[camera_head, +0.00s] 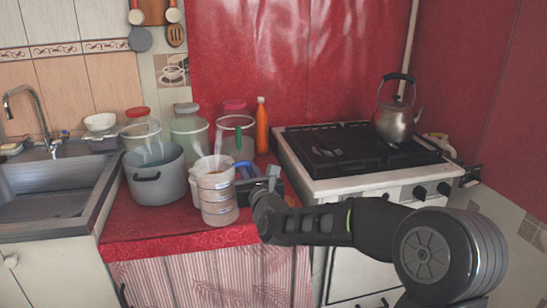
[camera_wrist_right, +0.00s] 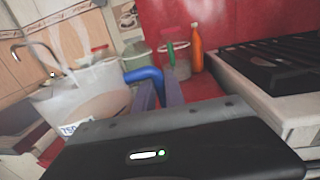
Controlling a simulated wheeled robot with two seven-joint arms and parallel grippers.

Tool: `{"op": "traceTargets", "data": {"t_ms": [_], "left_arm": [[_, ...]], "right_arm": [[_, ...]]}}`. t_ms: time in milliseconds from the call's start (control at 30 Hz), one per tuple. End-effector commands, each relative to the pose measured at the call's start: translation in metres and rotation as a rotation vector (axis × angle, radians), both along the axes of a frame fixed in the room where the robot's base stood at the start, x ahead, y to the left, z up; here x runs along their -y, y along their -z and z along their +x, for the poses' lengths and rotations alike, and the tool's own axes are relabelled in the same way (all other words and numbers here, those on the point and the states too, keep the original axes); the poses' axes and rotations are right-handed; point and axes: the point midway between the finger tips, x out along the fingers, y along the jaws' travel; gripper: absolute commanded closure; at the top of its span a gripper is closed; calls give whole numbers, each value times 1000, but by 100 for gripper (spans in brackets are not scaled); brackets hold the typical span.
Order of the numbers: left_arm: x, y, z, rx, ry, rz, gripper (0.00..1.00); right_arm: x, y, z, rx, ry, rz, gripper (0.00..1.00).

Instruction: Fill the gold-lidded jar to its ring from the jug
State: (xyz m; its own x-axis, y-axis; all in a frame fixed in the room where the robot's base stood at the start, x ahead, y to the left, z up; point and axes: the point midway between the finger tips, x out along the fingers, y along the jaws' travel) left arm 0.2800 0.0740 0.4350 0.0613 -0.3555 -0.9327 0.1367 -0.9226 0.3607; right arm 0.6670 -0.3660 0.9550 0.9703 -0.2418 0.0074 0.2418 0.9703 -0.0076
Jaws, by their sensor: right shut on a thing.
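A translucent jug (camera_head: 218,204) with pale tan bands is at the front of the red counter; I cannot tell whether its base touches the cloth. My right gripper (camera_head: 268,182) is at its right side, shut on its blue handle, which shows between the fingers in the right wrist view (camera_wrist_right: 145,75). The jug's body (camera_wrist_right: 72,98) is left of the fingers there, with pale contents. Behind stand several clear jars: one with a red lid (camera_head: 137,112), one with a greyish lid (camera_head: 187,108), one with a pinkish-red lid (camera_head: 235,105). I cannot make out a gold lid. My left gripper is not in view.
A grey pot (camera_head: 157,182) stands close left of the jug, beside the sink (camera_head: 50,190). An orange bottle (camera_head: 262,128) stands at the back. The stove (camera_head: 350,150) with a kettle (camera_head: 396,122) is on the right. The counter is crowded, with a narrow bare strip (camera_head: 150,222) in front.

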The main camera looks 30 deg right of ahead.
Motion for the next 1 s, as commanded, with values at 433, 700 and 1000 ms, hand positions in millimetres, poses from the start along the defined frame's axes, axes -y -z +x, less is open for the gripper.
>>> {"op": "traceTargets", "data": {"t_ms": [433, 700, 1000], "left_arm": [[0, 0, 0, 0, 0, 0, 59], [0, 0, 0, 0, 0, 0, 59], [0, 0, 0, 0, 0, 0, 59]], "right_arm": [[-154, 80, -50, -19, -460, 10, 100], [-169, 103, -76, -7, -539, 23, 100], [-169, 106, -80, -2, -546, 23, 100]]}}
